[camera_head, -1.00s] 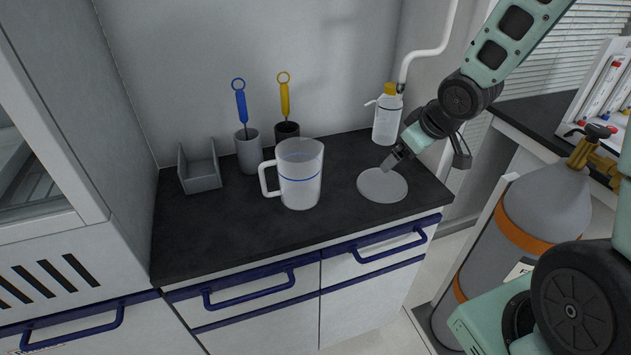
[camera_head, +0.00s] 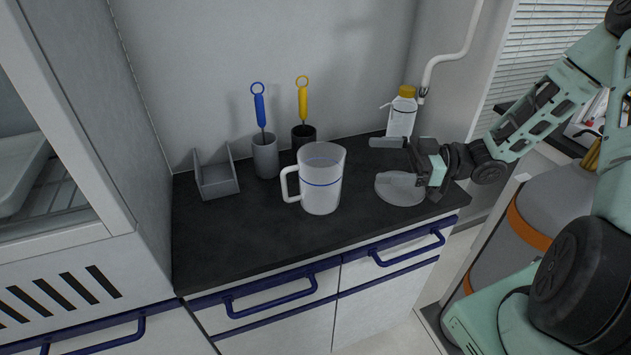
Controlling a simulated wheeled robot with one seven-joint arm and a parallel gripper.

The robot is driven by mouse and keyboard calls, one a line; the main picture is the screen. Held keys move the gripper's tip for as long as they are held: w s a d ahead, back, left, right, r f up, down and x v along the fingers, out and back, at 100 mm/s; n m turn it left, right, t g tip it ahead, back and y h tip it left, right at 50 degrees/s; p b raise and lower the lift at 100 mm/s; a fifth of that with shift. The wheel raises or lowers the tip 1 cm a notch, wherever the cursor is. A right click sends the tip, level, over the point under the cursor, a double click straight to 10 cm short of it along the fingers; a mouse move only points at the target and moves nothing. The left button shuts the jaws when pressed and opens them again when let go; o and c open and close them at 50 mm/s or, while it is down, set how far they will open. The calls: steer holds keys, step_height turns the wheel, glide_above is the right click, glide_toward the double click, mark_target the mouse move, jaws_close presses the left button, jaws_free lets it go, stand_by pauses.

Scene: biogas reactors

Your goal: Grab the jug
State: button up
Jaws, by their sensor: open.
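The jug (camera_head: 322,185) is translucent white with a blue line around it. It stands upright on the black counter, with its handle (camera_head: 289,184) on the left side. My gripper (camera_head: 385,158) is to the right of the jug, low over the right part of the counter, with its jaws pointing left. It is open and apart from the jug. One finger (camera_head: 388,142) shows clearly; the other is hard to make out against the round disc.
A pale round disc (camera_head: 396,191) lies beneath my gripper. A yellow-capped bottle (camera_head: 402,113) stands behind it. Behind the jug are a grey cup (camera_head: 265,158) with a blue-handled tool and a dark cup (camera_head: 303,135) with a yellow-handled one. A grey bin (camera_head: 216,180) stands left. The front counter is clear.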

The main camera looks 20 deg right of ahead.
mark_target(316, 160)
steer(key=shift+p+x, duration=1.65)
steer(key=shift+x, duration=5.6)
steer(key=shift+s+f, duration=0.15)
steer(key=c, duration=1.3)
